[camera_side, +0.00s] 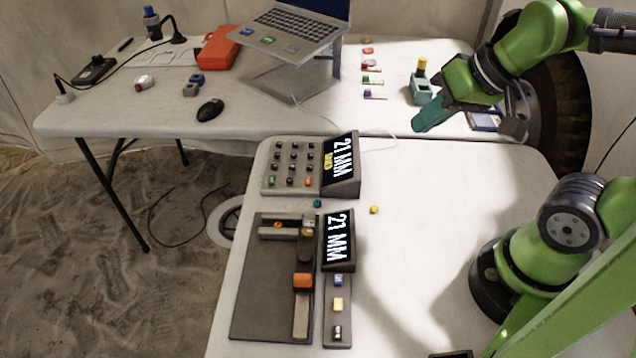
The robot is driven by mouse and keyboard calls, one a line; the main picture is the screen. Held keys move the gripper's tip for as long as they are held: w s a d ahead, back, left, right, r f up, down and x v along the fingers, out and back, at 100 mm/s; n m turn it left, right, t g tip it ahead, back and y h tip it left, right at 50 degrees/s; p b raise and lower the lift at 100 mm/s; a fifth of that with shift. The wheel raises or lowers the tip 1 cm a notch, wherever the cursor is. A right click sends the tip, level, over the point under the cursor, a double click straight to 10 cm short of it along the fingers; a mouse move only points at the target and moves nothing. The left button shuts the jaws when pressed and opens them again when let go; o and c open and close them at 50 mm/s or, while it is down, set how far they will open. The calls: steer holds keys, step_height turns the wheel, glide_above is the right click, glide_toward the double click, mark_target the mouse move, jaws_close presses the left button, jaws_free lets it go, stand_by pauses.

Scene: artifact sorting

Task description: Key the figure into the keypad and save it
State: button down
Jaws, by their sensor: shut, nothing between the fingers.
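The keypad (278,180) is a grey panel with rows of dark buttons and a few coloured ones at its front edge: a green, a dark and an orange-red one. Its tilted display (343,165) reads 21 MM, with a small yellow word too small to read for sure. A second display (338,240), beside the measuring device (260,310), also reads 21 MM. My gripper (422,127) has teal fingers, shut and empty. It is in the air to the right of the keypad and its display, touching neither.
An orange piece (302,281) sits on the measuring device. A strip (338,319) with several small pieces lies beside it. A teal bit (317,203) and a yellow bit (374,209) lie on the table. A laptop (290,25) stands on the back table. The near table's right middle is clear.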

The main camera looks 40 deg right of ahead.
steer(key=shift+s+d+r+t, duration=0.15)
steer(key=shift+s+r+t, duration=0.1)
steer(key=shift+r+t, duration=0.4)
